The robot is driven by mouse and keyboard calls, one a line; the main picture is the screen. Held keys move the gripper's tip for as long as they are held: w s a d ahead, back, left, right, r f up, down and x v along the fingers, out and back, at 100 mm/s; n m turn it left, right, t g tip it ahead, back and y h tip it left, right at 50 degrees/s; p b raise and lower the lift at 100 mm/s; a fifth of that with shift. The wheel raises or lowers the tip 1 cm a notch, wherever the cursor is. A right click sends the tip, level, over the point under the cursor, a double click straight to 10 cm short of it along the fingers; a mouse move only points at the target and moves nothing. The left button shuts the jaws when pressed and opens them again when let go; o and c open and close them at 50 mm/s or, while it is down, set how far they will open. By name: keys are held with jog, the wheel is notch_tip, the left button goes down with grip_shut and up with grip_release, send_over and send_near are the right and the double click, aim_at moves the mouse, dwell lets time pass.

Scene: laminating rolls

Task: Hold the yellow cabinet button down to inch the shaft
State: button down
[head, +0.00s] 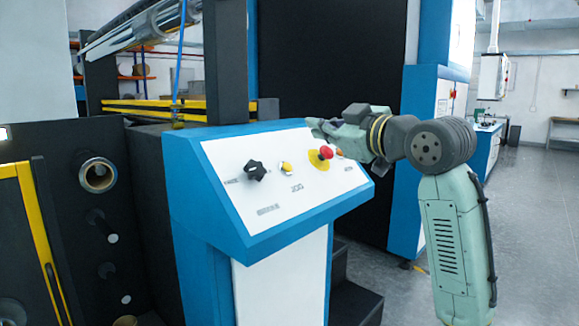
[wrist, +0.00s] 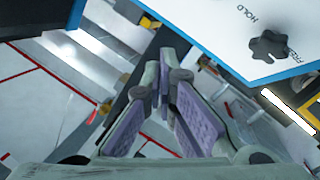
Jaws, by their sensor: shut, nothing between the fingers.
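The yellow button (head: 286,167) is a small round cap in a pale collar on the white sloping panel (head: 240,200) of the blue cabinet, above the word JOG. My gripper (head: 315,127) is in the head view near the panel's upper edge, up and to the right of the button and apart from it. In the wrist view my gripper (wrist: 164,78) is shut and empty, its purple-padded fingers together. The wrist view shows a panel corner with the black knob (wrist: 275,45) at upper right; the yellow button is not seen there.
A black star knob (head: 255,170) is left of the button. A red mushroom button (head: 326,152) on a yellow plate is right of it, close below my gripper. Black machine frames with rollers stand left; open floor lies right.

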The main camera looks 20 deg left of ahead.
aim_at(287, 167)
jog(key=shift+a+f, duration=0.1)
jog(key=a+f+b, duration=0.1)
jog(key=w+a+f+b, duration=0.1)
jog(key=a+f, duration=0.1)
jog(key=w+a+f+b, duration=0.1)
jog(key=a+f+b, duration=0.1)
jog(key=shift+f, duration=0.2)
jog(key=shift+w+a+f, duration=0.15)
jog(key=shift+a+f, duration=0.2)
jog(key=shift+a+f, duration=0.1)
dwell(1.2)
jog(key=shift+a+f, duration=0.2)
